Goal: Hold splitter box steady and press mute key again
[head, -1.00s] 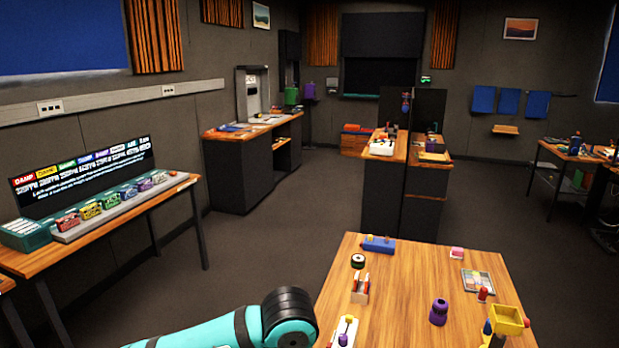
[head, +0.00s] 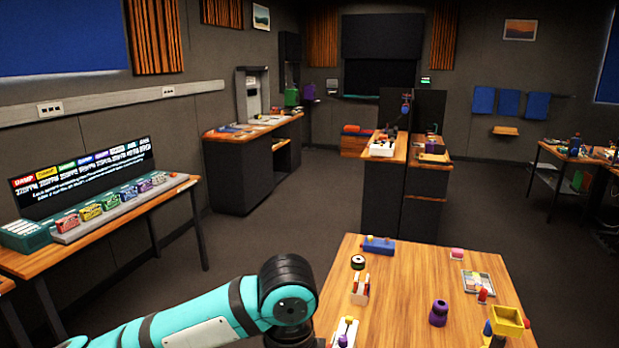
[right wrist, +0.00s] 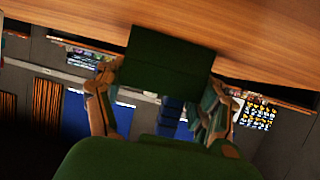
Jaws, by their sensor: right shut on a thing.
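In the right wrist view my right gripper (right wrist: 162,86) has a finger on each side of a dark green box (right wrist: 170,58) and is shut on it. The box shows a plain flat face close to a wooden surface at the top of that view. I cannot tell for sure that it is the splitter box. I cannot make out the mute key in either view. In the head view a teal arm of mine reaches in from the lower left, but no gripper shows there. My left gripper is out of view.
A wooden table (head: 400,290) stands in front, holding a blue block (head: 378,246), a purple knob-shaped piece (head: 438,314), a yellow container (head: 507,318) and other small items. A bench at the left carries a row of coloured boxes (head: 110,205). Open floor lies between.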

